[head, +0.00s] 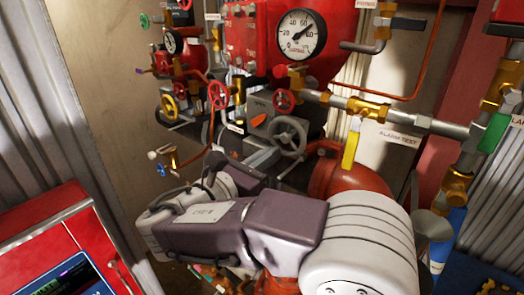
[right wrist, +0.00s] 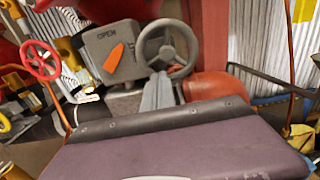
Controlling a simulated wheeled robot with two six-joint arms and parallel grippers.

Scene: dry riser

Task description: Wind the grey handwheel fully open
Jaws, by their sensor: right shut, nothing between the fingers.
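The grey handwheel (head: 287,136) is a spoked ring on the front of a grey valve box in the middle of the head view. It also shows in the right wrist view (right wrist: 167,49), upper middle. The grey box (right wrist: 108,45) beside it bears the word OPEN and an orange pointer (right wrist: 114,58), which slants. My right gripper (head: 266,159) is shut and empty, its fingertips just at the wheel's lower left edge. In the right wrist view the fingers (right wrist: 158,84) overlap the lower rim; I cannot tell if they touch. My left gripper is not in view.
A yellow lever (head: 350,150) hangs on the right. A red cabinet (head: 60,240) stands at lower left.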

